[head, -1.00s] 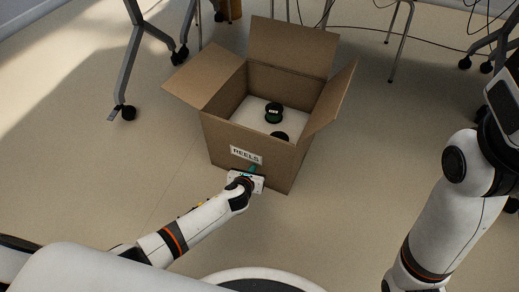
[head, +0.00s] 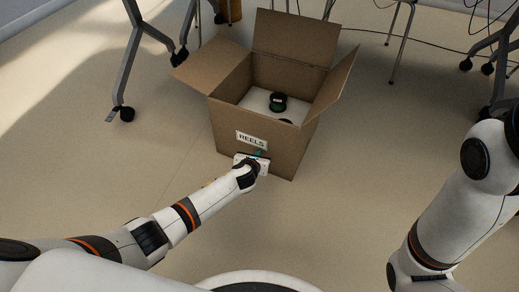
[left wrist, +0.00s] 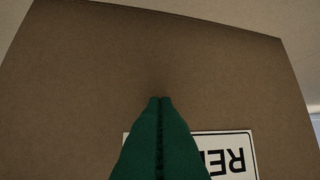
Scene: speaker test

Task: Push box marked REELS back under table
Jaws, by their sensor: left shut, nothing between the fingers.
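The open cardboard box (head: 230,120) marked REELS stands upright on the floor in the head view, its flaps spread. Its white label (head: 251,139) faces me. Dark reels (head: 278,101) sit inside on a white layer. My left gripper (head: 257,155) is shut and empty, its tips at the front face just below the label. In the left wrist view the green fingers (left wrist: 160,100) are together against or very near the cardboard (left wrist: 80,80), and the label (left wrist: 238,158) shows upside down. Contact itself is hard to see. My right arm is at the right; its gripper is out of view.
Table legs with casters stand at the left (head: 124,112) and right (head: 487,68). Thin metal legs (head: 402,45) and dark cables (head: 360,30) are behind the box. The floor (head: 380,120) right of the box is clear.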

